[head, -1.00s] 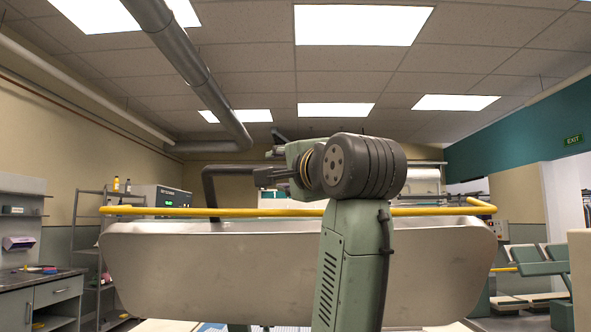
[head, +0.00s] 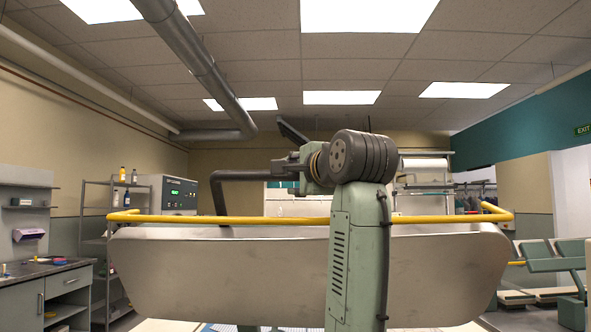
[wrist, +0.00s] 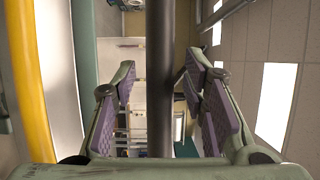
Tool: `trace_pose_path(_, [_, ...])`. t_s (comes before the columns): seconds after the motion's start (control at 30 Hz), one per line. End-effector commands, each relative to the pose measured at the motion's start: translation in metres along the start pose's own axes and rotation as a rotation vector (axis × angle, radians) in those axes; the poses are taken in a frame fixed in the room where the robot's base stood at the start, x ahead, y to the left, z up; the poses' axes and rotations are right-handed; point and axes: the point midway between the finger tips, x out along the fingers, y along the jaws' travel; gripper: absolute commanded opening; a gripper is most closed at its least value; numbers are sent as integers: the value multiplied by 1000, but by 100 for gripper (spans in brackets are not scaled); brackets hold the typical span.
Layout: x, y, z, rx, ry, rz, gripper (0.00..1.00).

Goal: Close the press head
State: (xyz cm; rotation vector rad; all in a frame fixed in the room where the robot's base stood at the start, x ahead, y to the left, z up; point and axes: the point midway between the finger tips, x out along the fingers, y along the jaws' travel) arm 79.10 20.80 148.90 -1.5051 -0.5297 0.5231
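The press head (head: 230,275) is a broad, pale grey panel across the lower middle of the head view, its face toward me. A yellow rail (head: 250,219) runs along its upper edge and shows at the left of the wrist view (wrist: 28,80). A dark bent bar (head: 240,175) rises behind the panel toward my wrist. My gripper (wrist: 160,75) is open, its purple-padded fingers well apart. A dark bar (wrist: 160,110) runs between the fingers in the wrist view, with gaps on both sides. In the head view my arm mostly hides the gripper.
A workbench with drawers (head: 60,290) stands at the left. A shelf rack with bottles (head: 120,198) and a control box with a green display (head: 175,193) stand behind the panel. Green-framed equipment (head: 560,270) is at the right.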

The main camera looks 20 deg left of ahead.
Motion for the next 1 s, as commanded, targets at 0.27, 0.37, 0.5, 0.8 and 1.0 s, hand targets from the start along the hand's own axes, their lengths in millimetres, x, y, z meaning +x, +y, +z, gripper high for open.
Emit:
trace_pose_path(0.27, [4, 1, 0, -1, 0, 0, 40])
trace_pose_path(0.37, [4, 1, 0, -1, 0, 0, 36])
trace_pose_path(0.5, [3, 0, 0, -1, 0, 0, 27])
trace_pose_path(0.8, [3, 0, 0, -1, 0, 0, 7])
trace_pose_path(1.0, [3, 1, 0, -1, 0, 1, 0])
